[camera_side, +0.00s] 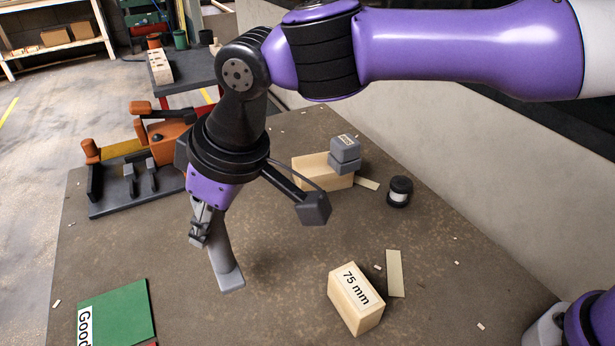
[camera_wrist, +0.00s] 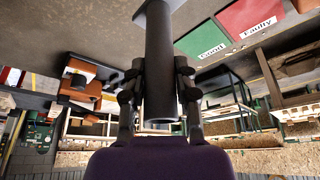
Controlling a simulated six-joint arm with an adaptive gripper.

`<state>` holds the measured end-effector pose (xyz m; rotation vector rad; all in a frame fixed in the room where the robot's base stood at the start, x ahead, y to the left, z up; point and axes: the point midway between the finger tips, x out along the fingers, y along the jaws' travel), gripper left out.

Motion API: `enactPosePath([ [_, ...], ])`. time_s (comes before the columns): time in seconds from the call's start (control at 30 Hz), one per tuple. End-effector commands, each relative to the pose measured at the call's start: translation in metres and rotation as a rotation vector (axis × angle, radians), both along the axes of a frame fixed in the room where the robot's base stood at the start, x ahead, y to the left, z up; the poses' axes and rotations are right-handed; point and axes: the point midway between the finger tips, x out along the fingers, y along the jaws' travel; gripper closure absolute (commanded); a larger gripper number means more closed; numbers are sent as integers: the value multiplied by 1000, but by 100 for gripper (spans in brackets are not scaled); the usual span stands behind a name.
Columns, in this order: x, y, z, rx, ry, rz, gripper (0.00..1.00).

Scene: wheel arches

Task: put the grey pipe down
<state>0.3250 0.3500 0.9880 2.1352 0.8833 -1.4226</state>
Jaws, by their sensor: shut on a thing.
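My gripper (camera_side: 207,222) points down over the brown table and is shut on the grey pipe (camera_side: 225,262). The pipe stands slightly tilted below the fingers, its lower end close to the table top. I cannot tell whether it touches the table. In the wrist view the pipe (camera_wrist: 159,55) runs between the two dark fingers of my gripper (camera_wrist: 158,88), one on each side. The pipe's upper part is hidden behind the gripper in the side view.
A wooden block marked 75 mm (camera_side: 356,298) stands right of the pipe. Behind are another wooden block (camera_side: 318,172), grey blocks (camera_side: 345,152) and a black cylinder (camera_side: 399,192). An orange-and-black fixture (camera_side: 165,143) lies behind left. A green Good panel (camera_side: 125,308) is front left; a red Faulty panel (camera_wrist: 248,15) adjoins it.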

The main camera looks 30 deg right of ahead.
Motion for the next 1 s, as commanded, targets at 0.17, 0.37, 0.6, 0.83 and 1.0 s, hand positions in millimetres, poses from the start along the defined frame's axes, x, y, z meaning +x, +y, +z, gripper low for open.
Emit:
enactPosePath([
  [0.17,0,0,-24,-1,1,0,100],
  [0.37,0,-1,-55,-1,2,-1,100],
  [0.6,0,0,-60,1,0,-1,100],
  [0.83,0,-1,-63,1,0,-1,52],
  [1.0,0,-1,-63,1,0,-1,38],
])
